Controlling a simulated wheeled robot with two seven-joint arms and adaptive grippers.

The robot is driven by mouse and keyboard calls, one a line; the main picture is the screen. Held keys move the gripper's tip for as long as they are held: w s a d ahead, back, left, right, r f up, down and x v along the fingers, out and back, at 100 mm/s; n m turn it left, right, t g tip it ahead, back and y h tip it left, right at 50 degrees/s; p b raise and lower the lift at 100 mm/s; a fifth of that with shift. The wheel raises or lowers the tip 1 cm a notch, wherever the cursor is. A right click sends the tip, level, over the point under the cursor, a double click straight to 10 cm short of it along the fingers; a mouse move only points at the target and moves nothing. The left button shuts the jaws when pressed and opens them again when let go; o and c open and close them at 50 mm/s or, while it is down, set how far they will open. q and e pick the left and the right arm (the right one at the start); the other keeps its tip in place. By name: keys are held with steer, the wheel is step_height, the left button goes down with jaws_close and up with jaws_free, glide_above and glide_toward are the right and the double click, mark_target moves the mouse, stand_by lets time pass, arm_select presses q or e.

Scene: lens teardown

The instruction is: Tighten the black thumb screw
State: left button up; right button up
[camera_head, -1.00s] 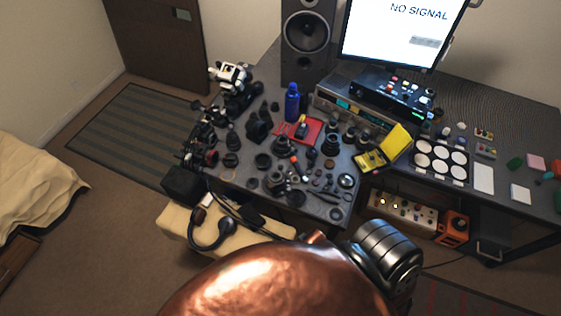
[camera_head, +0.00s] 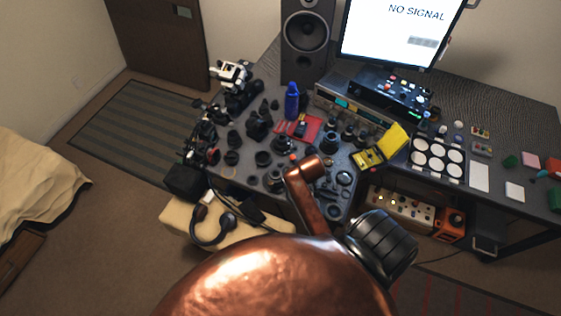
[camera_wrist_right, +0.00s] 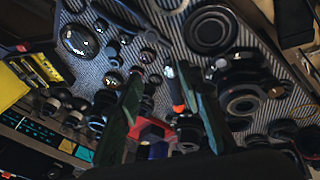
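I cannot single out the black thumb screw among the many small dark parts on the dark work table (camera_head: 345,205). In the right wrist view my right gripper (camera_wrist_right: 165,88) shows as two dark greenish fingers set apart, with a gap between them. Nothing is visibly gripped. It hangs over the crowded table, with lens parts and a red mat (camera_wrist_right: 150,130) seen beyond and between the fingers. In the head view a copper arm link of mine reaches over the table's front and hides some parts. My left gripper is not in view.
Several black lens barrels and rings crowd the table. A blue bottle (camera_head: 291,101), a red mat (camera_head: 300,128) and a yellow open case (camera_head: 393,142) stand among them. A white-disc tray (camera_head: 437,158) lies right. A speaker (camera_head: 307,38) and monitor (camera_head: 400,30) stand at the back.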

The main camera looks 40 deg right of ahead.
steer(key=w+d+r+m, duration=0.1)
steer(key=w+d, duration=0.2)
steer(key=w, duration=0.1)
step_height(320, 180, up, 4)
steer(key=f+m+g+y, duration=0.1)
steer(key=m+g+y, duration=0.1)
steer(key=y, duration=0.1)
glide_above(280, 164)
steer(key=shift+d+r, duration=0.15)
steer(key=shift+r, duration=0.1)
steer(key=shift+f, duration=3.85)
steer(key=shift+c, duration=0.4)
jaws_close()
